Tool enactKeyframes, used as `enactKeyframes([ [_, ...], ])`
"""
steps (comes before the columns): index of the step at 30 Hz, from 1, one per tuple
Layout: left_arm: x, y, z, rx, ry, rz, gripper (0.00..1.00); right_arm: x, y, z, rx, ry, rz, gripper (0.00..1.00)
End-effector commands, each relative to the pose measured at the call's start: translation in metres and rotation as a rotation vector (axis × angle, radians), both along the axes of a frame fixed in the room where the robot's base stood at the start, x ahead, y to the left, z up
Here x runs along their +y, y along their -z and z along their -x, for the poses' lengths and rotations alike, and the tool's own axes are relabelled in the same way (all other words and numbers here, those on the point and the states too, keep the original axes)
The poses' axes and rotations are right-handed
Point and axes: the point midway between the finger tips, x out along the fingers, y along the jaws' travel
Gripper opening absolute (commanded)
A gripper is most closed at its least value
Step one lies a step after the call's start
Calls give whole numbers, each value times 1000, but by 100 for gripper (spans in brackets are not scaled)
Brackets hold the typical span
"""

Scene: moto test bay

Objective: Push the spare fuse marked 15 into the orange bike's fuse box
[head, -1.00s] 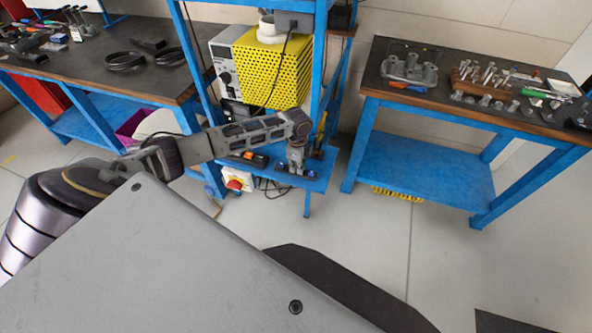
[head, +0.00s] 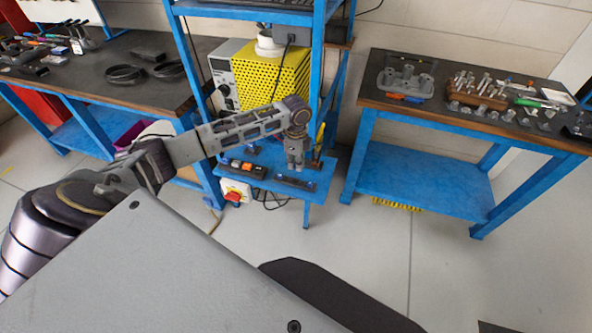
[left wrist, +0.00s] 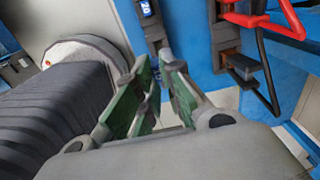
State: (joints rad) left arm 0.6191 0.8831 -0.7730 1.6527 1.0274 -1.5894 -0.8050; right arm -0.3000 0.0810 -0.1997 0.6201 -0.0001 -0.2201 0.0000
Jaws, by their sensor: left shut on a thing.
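My left gripper (head: 295,166) points down just above a dark block (head: 296,184) on the small blue shelf of the rack. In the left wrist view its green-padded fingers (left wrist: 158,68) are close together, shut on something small. I cannot make out the held thing or any marking on it. A dark strip with a small blue, white-marked piece (left wrist: 146,9) lies beyond the fingertips. The orange bike and its fuse box are not in view. My right gripper is not in view.
The shelf also bears a dark item with orange parts (head: 246,167). A red-knobbed switch box (head: 236,193) hangs at its front. A yellow perforated unit (head: 272,78) stands behind. Red and black leads (left wrist: 268,45) show at the wrist view's upper right. Benches stand both sides; floor between is open.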

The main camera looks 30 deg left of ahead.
Motion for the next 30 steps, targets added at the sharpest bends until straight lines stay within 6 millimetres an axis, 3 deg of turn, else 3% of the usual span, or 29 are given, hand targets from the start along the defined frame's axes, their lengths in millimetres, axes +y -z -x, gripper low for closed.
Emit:
enactKeyframes([
  [7,0,-15,0,-1,0,0,3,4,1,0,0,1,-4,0],
  [23,0,-15,0,0,-1,0,3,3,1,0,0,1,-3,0],
  [30,-11,-14,0,1,-47,3,3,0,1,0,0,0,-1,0],
])
